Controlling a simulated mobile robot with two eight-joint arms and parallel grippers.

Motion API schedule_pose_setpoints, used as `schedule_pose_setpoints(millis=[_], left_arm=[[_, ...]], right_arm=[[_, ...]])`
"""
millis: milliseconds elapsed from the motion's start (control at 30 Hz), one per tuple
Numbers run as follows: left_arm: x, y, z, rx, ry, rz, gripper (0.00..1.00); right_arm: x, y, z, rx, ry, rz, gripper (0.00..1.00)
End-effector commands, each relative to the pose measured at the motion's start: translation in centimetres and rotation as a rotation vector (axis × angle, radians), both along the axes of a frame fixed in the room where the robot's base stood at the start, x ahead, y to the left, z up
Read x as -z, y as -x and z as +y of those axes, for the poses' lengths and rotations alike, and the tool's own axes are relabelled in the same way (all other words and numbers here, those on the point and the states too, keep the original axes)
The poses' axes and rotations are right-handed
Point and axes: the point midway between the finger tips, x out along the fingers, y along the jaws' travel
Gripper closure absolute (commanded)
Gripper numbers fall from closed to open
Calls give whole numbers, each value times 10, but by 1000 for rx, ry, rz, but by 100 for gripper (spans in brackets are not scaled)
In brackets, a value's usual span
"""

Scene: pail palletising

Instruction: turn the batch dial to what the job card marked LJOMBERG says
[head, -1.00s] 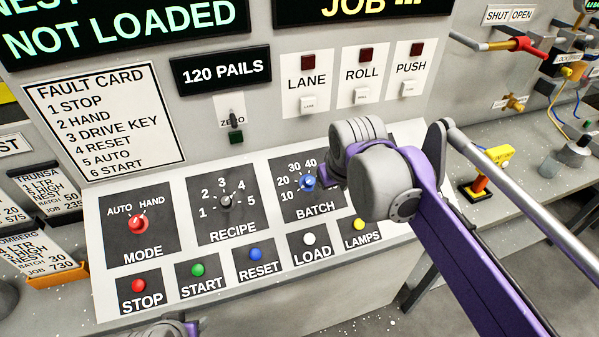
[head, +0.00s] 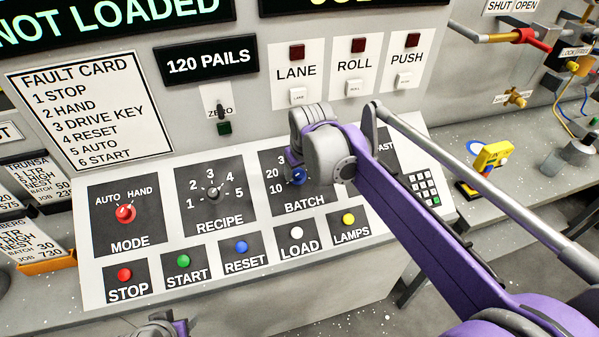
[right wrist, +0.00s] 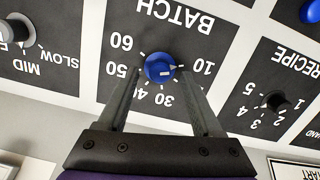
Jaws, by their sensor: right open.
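The blue batch dial (head: 297,176) is on the sloped panel; in the right wrist view the dial (right wrist: 159,68) has its white mark toward 10. My right gripper (right wrist: 158,74) is open, its two fingers on either side of the dial with gaps visible. One finger covers the 20. In the head view my right wrist hides part of the scale. The job card (head: 30,236) at the left edge is cut off; its name ends in BERG and it reads batch 30, job 730. Part of my left arm shows at the bottom edge; its gripper is out of view.
The recipe dial (head: 212,193) and red mode dial (head: 125,213) lie left of the batch dial. Stop, start, reset, load and lamps buttons (head: 297,233) line the panel's front. A keypad (head: 424,186) and a yellow device (head: 492,157) are to the right.

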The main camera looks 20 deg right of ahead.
Motion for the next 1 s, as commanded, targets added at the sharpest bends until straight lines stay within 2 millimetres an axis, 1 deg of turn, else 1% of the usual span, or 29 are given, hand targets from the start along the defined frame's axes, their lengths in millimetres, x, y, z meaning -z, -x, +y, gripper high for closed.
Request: schedule_pose_setpoints(millis=[33, 100, 200, 500, 867, 900, 1000], left_arm=[[1, 0, 0, 0, 0, 0, 50], [1, 0, 0, 0, 0, 1, 50], [1, 0, 0, 0, 0, 1, 50], [1, 0, 0, 0, 0, 1, 50], [1, 0, 0, 0, 0, 1, 50], [1, 0, 0, 0, 0, 1, 50], [1, 0, 0, 0, 0, 1, 50]], right_arm=[[6, -3, 0, 0, 0, 0, 33], [13, -6, 0, 0, 0, 0, 33], [18, -8, 0, 1, 0, 0, 33], [19, -8, 0, 1, 0, 0, 33], [19, -8, 0, 1, 0, 0, 98], [19, -8, 0, 1, 0, 0, 100], [19, -8, 0, 1, 0, 0, 100]])
